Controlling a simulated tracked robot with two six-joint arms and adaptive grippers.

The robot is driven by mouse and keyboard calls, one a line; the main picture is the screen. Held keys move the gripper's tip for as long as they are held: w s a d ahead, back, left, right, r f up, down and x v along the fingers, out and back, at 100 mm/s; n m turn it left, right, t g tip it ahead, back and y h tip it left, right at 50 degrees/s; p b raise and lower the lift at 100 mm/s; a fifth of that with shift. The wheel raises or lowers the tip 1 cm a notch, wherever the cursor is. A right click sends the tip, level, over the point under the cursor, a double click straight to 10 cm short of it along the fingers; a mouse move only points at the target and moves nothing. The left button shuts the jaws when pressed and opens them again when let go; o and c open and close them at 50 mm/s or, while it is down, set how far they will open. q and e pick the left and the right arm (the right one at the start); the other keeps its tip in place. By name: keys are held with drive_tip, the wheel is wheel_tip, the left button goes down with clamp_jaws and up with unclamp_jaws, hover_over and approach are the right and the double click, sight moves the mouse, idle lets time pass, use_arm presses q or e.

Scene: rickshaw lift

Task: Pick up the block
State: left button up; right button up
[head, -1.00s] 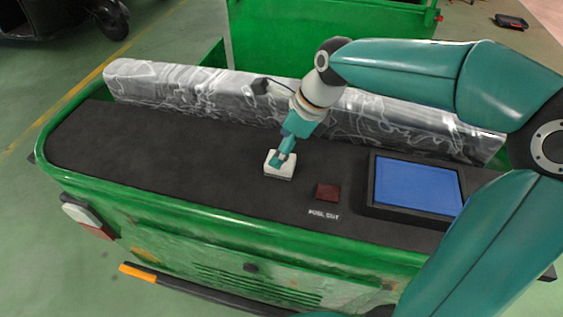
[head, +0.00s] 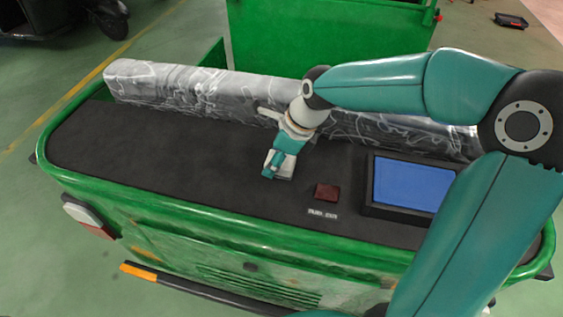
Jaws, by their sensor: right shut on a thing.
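A small white block (head: 284,175) is on the dark top of the green rickshaw, left of the dark red block. My right gripper (head: 272,171) comes down on it from behind and is shut on it, and it hides much of the white block. I cannot tell whether the white block is touching the surface or just off it. The dark red block (head: 327,191) lies flat beside a printed label. My left gripper is not in view.
A blue panel in a black frame (head: 408,184) is on the right of the dark top (head: 160,150). A grey patterned backrest (head: 190,88) runs along the back. A green box (head: 330,35) stands behind. The left of the top is clear.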

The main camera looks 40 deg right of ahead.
drive_tip(key=shift+c, duration=1)
wheel_tip(320, 180, up, 20)
drive_tip(key=p, duration=0.1)
